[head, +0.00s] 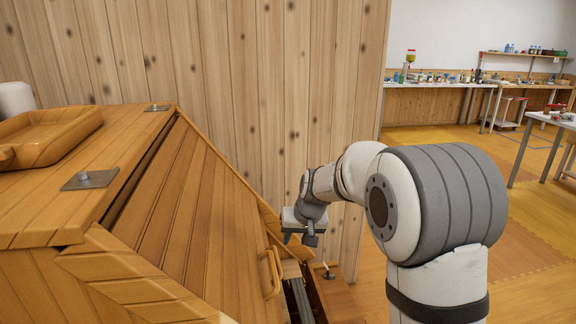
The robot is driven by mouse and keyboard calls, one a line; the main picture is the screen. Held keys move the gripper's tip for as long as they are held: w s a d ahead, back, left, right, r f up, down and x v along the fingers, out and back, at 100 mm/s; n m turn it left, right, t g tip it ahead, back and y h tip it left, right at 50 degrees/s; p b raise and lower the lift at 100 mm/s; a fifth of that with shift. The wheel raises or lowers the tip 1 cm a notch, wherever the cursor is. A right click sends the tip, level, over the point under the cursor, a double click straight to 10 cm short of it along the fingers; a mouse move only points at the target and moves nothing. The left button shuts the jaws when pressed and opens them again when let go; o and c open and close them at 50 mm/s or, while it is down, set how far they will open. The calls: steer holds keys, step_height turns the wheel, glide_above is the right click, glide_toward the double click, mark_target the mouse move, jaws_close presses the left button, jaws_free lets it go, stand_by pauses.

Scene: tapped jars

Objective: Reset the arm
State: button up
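My arm rises at the lower right of the head view and bends to the left. My gripper (301,238) hangs at its end, near the middle of the picture, pointing down. It is above and beside the right end of a slanted wooden lid with a handle (270,273). The gripper is small and seen from behind, so I cannot tell whether its fingers are open or shut. I see nothing held in it.
A wooden chest (150,215) with a sloping front fills the left, a wooden tray (45,135) on its top. A plank wall (250,80) stands close behind the arm. A small wooden box (335,298) lies below the gripper. Open floor (440,150) and workbenches lie at the right.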

steer(key=s+d+r+h+p, duration=0.1)
steer(key=s+d+r, duration=0.3)
steer(key=s, duration=0.6)
steer(key=s+d+r+m+p, duration=0.1)
steer(key=s+d+r+p, duration=0.3)
steer(key=s, duration=0.7)
steer(key=s+d+r+g+h+p, duration=0.1)
steer(key=s+d+r+p, duration=0.2)
steer(key=s, duration=0.7)
step_height(320, 180, up, 2)
steer(key=shift+s+d+m+h, duration=0.15)
steer(key=shift+d+m+h, duration=0.15)
steer(key=shift+d, duration=0.85)
steer(key=shift+s, duration=0.15)
